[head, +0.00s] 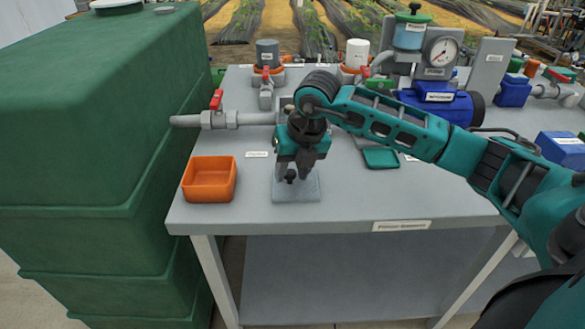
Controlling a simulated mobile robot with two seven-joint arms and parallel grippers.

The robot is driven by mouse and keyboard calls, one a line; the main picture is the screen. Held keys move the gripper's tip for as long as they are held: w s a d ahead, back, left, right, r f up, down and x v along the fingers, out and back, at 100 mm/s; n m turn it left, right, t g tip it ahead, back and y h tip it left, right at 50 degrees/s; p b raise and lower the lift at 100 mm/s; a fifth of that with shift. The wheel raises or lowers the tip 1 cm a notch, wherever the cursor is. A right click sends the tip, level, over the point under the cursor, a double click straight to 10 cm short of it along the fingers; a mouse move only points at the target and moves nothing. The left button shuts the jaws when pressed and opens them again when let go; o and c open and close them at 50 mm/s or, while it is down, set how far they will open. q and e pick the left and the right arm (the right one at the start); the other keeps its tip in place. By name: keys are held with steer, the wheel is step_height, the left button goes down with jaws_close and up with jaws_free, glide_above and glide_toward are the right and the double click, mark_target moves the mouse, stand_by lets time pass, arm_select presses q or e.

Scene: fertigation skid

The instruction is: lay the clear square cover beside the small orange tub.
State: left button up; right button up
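The clear square cover (309,190) lies flat, or nearly so, on the grey bench top near its front edge; it looks pale and see-through, with a small black knob (291,177) on it. The small orange tub (209,181) stands to its left, open and empty, with a strip of bare bench between them. My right gripper (300,169) points down right over the cover, its dark fingers at the knob. I cannot tell whether they grip it, and the fingers hide part of the cover. My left gripper is not in view.
A grey pipe with a red-handled valve (217,105) runs behind the tub. A green tray (381,158) lies right of the cover. A blue pump (440,103) and gauge (441,51) stand behind. A big green tank (85,130) borders the bench's left side.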

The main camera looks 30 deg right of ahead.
steer(key=shift+o, duration=1)
